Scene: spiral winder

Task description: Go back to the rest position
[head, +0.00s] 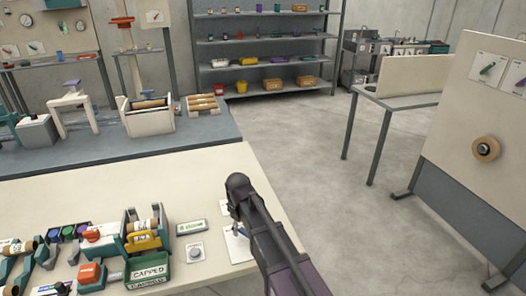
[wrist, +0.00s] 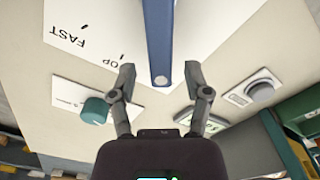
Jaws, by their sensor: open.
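My gripper (wrist: 160,76) is open in the wrist view, its two fingers spread with nothing held between them. A blue bar with a pale round end (wrist: 158,35) shows in the gap, apart from both fingers; its distance from them is hard to judge. Under it lies a white panel (wrist: 92,45) marked "FAST" and a partly covered word ending in "OP". In the head view my arm reaches over the front right of the cream table (head: 205,180), and the fingers are not clearly visible. It covers part of a white plate (head: 238,246) there.
A teal knob (wrist: 95,109) is left of the fingers. A grey round button (head: 195,252) and a small green-edged sign (head: 190,227) are left of my arm. A green "CAPPED" bin (head: 150,272) stands farther left. Open floor (head: 300,140) lies beyond the table.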

